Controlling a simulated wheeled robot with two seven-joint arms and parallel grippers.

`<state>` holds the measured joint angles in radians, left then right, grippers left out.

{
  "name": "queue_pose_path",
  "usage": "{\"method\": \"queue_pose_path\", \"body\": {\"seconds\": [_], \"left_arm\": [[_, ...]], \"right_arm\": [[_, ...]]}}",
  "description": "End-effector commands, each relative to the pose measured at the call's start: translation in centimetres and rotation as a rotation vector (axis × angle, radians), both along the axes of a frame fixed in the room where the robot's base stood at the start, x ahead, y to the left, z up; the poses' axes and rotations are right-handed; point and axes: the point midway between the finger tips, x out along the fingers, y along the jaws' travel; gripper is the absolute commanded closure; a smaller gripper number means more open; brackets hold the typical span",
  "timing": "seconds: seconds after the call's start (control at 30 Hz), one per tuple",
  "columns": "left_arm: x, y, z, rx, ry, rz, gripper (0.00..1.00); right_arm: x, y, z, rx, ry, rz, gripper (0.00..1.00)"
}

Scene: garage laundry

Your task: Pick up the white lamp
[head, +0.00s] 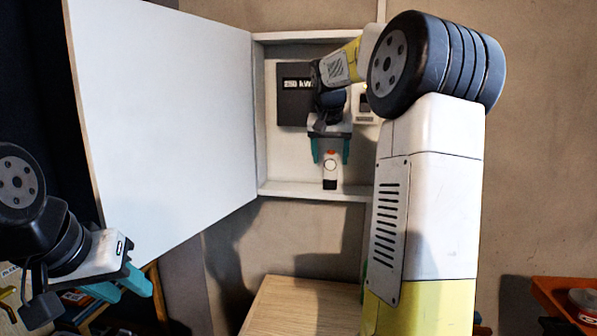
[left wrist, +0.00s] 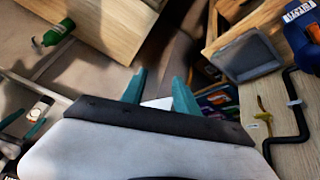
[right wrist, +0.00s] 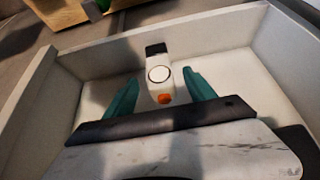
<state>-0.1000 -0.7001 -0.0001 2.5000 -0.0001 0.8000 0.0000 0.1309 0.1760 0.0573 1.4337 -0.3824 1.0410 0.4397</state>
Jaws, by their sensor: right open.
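The white lamp (head: 330,172) is a small slim white body with a round lens, an orange top and a dark base. It is at the bottom of an open wall cabinet. My right gripper (head: 331,152) reaches in from above, open, with one teal finger on each side of the lamp's upper part. In the right wrist view the lamp (right wrist: 159,60) lies between the spread fingers (right wrist: 160,90), with gaps visible on both sides. My left gripper (head: 126,284) is open and empty, low at the left, away from the cabinet; its fingers (left wrist: 158,88) also show in the left wrist view.
The large white cabinet door (head: 165,120) stands open to the left. A dark meter (head: 293,105) is on the cabinet's back wall. The cabinet's side walls and bottom ledge (head: 310,193) hem in my right gripper. A wooden top (head: 300,308) is below. A green bottle (left wrist: 53,33) shows in the left wrist view.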

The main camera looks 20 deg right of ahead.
Motion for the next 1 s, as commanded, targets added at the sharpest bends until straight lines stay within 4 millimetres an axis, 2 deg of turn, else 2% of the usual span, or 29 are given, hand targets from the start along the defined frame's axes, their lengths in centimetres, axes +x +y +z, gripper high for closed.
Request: {"method": "queue_pose_path", "body": {"seconds": [0.47, 0.7, 0.97, 1.0], "left_arm": [[0.0, 0.0, 0.0, 0.0, 0.0, 0.0, 0.64], [0.0, 0.0, 0.0, 0.0, 0.0, 0.0, 0.64], [0.0, 0.0, 0.0, 0.0, 0.0, 0.0, 0.64], [0.0, 0.0, 0.0, 0.0, 0.0, 0.0, 0.64]], "right_arm": [[2.1, -1.2, -3.3, -0.001, 0.001, -0.008, 0.36], [3.9, -2.2, -6.2, -0.001, 0.002, -0.007, 0.36], [4.1, -2.2, -6.6, -0.002, -0.001, -0.006, 0.36], [4.1, -2.2, -6.6, -0.002, -0.001, -0.006, 0.44]]}}
